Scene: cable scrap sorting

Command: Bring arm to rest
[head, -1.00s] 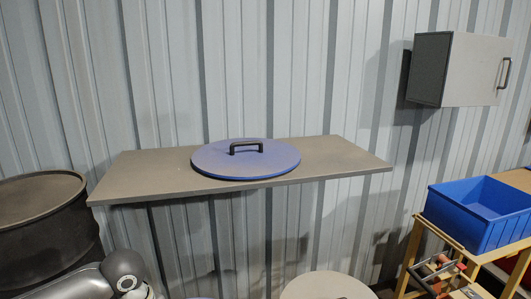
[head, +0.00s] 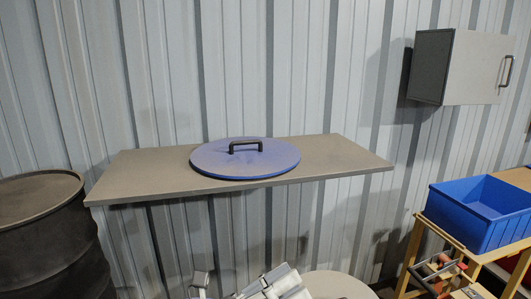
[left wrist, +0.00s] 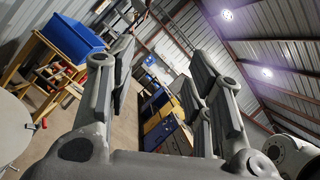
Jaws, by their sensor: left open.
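My left gripper (head: 235,285) shows at the bottom centre of the head view, cut off by the lower edge. It is below and in front of the wall shelf. In the left wrist view, its two fingers (left wrist: 160,75) stand wide apart with nothing between them. The rest of the left arm is out of the head view. My right gripper is not seen.
A blue-violet round lid (head: 222,163) with a black handle lies on the wall shelf (head: 135,177). A dark drum (head: 45,245) stands at left. A pale round top (head: 345,287) is at bottom centre. A blue bin (head: 465,220) sits on a wooden stand (head: 411,250) at right. A grey cabinet (head: 470,70) hangs above.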

